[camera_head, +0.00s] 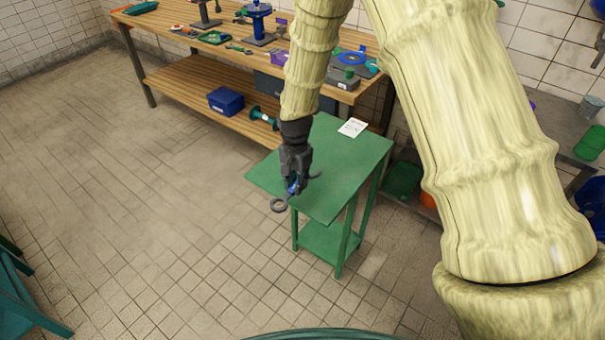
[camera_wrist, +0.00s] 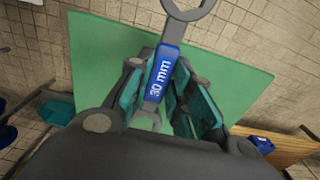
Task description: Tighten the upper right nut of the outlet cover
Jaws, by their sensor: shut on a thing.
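My gripper (camera_head: 295,181) is over the green side table (camera_head: 341,157) in the head view. It is shut on a grey wrench (camera_head: 279,204), whose ring end sticks out past the table's left edge. In the wrist view my gripper (camera_wrist: 164,100) has its teal pads on either side of the wrench's blue handle (camera_wrist: 164,67), marked "30 mm". The grey ring end shows at the top of that view, partly cut off. I cannot make out the outlet cover or its upper right nut in either view.
A white paper (camera_head: 352,127) lies on the side table. Behind it, a wooden workbench (camera_head: 176,14) holds several tools and parts, with a blue box (camera_head: 225,100) on its lower shelf. The tiled floor (camera_head: 130,190) at left is largely clear.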

